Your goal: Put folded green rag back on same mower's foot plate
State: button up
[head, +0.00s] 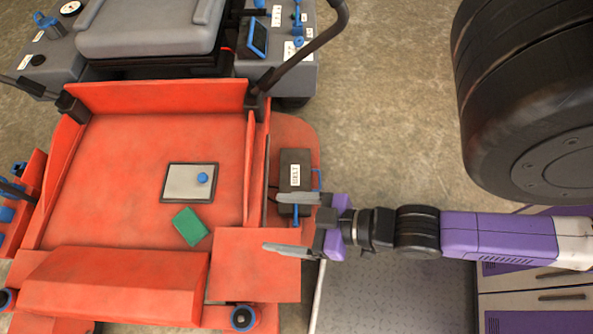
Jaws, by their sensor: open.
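The folded green rag (190,226) lies flat on the mower's orange-red foot plate (110,190), in its lower right part. Nothing shows between the fingers but mower parts below.
The mower's grey seat (148,28) and dark control lever (312,50) are at the top. A large black tyre (530,95) stands at upper right. Purple drawers (535,305) are at lower right, beside a grey textured surface (390,295). Concrete floor (385,120) is clear between mower and tyre.

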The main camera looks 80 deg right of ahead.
notch_tip(320, 180, up, 8)
jog(key=s+t, duration=0.1)
jog(key=s, duration=0.1)
jog(key=shift+s+n+t, duration=0.25)
jog(key=shift+n+t, duration=0.15)
jog(key=shift+d, duration=0.1)
notch_tip(320, 180, up, 9)
jog(key=p, duration=0.9)
